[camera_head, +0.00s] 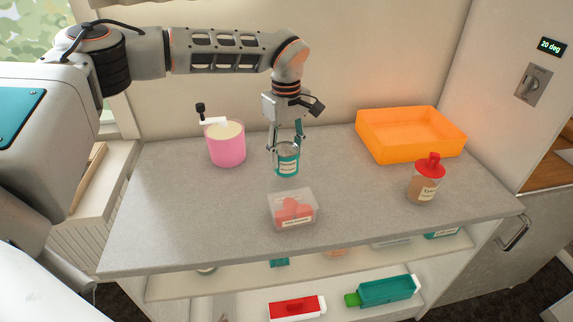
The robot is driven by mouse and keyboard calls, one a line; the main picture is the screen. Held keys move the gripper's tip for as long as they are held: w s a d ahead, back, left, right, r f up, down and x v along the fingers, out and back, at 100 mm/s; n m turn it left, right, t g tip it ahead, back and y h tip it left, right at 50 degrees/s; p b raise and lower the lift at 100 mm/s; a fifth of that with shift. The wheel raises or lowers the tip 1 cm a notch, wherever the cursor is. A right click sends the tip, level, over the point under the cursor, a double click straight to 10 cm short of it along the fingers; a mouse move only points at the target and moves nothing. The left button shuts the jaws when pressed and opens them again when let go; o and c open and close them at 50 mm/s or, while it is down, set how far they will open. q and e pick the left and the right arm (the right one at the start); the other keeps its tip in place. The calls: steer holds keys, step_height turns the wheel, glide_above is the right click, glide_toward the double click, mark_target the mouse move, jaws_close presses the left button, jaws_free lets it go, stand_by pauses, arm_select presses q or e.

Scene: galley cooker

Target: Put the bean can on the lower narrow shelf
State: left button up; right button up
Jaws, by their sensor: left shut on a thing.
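A teal can with a pale label (287,163), which looks like the bean can, is upright at the middle of the grey counter. My left gripper (286,146) points down over it and is shut on its upper part. I cannot tell whether the can's base touches the counter. Below the counter's front edge are two narrow shelves. The upper shelf (175,287) is mostly hidden by the counter. The lower shelf (340,307) holds a red box (297,307) and a teal container with a green end (385,291). My right gripper is not in view.
A pink pot (226,146) with a black-knobbed handle stands left of the can. A clear tub of red pieces (293,210) sits in front. An orange tray (410,136) and a red-capped bottle (426,180) stand right. The counter's left part is clear.

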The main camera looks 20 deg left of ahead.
mark_target(286, 164)
arm_select(q)
steer(key=shift+f, duration=2)
steer(key=shift+f, duration=0.1)
steer(key=o, duration=1.3)
